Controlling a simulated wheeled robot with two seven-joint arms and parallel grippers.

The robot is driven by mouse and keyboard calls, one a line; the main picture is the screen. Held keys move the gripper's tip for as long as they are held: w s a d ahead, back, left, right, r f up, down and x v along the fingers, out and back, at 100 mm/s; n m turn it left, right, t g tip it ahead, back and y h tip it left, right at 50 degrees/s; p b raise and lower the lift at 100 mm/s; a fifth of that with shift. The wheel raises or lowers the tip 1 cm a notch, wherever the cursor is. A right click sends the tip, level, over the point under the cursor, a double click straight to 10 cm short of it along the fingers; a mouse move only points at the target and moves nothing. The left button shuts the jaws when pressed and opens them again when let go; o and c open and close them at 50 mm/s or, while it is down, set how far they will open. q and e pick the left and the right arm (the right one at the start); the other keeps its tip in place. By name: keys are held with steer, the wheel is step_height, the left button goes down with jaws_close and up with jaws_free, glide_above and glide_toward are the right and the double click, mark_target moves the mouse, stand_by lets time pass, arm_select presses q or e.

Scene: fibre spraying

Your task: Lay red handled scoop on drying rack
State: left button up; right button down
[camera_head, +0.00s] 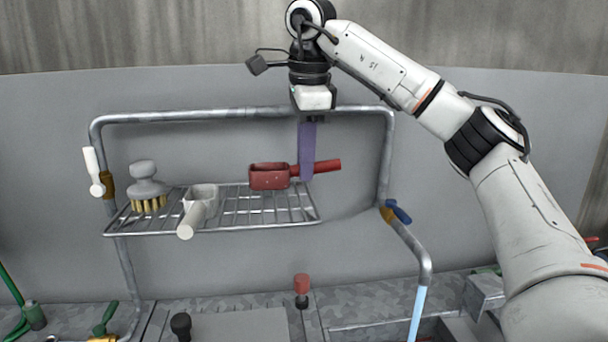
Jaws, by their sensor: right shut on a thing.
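The red handled scoop (269,177) is over the right part of the drying rack, its red handle pointing right past the rack's edge. The drying rack (255,215) is a wire shelf fixed to a bent metal pipe frame. My right gripper (306,176) comes down from above and is shut on the scoop near where the handle meets the cup. The scoop looks level and at or just above the wires; I cannot tell whether it touches them. My left gripper is not in view.
A white scoop (197,200) and a grey brush (147,187) with yellowish bristles sit on the rack's left half. The pipe frame (250,112) arches around the rack, with a blue-handled valve (397,212) at right. A red knob (301,286) stands on the surface below.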

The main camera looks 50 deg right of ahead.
steer(key=shift+f, duration=1.45)
steer(key=shift+f, duration=0.1)
steer(key=c, duration=1.6)
jaws_free()
steer(key=shift+c, duration=0.2)
step_height(320, 180, up, 12)
steer(key=s+a, duration=0.1)
steer(key=shift+s+a, duration=0.25)
steer(key=shift+s, duration=0.15)
